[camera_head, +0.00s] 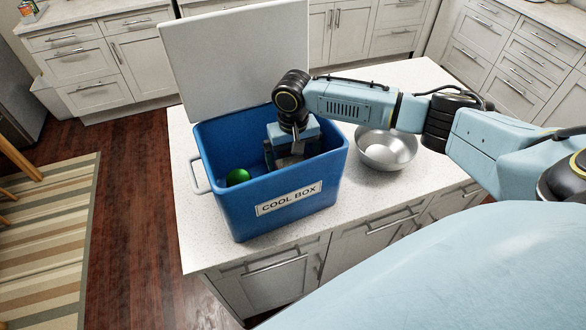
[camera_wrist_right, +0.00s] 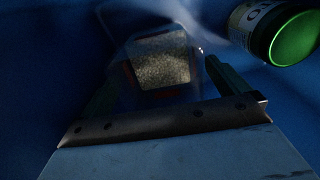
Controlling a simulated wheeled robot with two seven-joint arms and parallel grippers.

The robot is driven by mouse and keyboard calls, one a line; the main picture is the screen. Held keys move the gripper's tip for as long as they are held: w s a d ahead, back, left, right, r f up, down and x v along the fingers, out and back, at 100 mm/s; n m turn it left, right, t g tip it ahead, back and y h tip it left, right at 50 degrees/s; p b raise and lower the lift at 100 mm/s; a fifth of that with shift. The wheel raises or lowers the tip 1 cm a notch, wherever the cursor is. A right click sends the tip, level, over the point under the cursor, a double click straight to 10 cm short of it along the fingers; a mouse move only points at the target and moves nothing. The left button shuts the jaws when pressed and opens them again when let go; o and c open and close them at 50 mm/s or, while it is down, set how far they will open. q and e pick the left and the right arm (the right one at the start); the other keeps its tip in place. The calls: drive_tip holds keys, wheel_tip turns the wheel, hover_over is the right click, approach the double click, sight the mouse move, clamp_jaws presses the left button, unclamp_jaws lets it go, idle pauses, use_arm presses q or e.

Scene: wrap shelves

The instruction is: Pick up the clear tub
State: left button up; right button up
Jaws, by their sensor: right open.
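The clear tub (camera_wrist_right: 160,68) shows in the right wrist view as a see-through container with grainy, pale contents, low inside the blue cool box (camera_head: 220,155). My right gripper (camera_head: 285,160) reaches down into the box. In the wrist view its open fingers (camera_wrist_right: 165,88) stand to the left and right of the tub; the dark picture does not show whether they touch it. In the head view the gripper and the box wall mostly hide the tub. My left gripper is not in view.
A can with a green end (camera_wrist_right: 292,38) lies beside the tub; its green end (camera_head: 237,177) shows in the box's left part. The box's white lid (camera_head: 235,60) stands open behind. A metal bowl (camera_head: 400,158) holding a white item stands right of the box on the counter (camera_head: 215,250).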

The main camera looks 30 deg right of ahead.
drive_tip(key=c, duration=1.8)
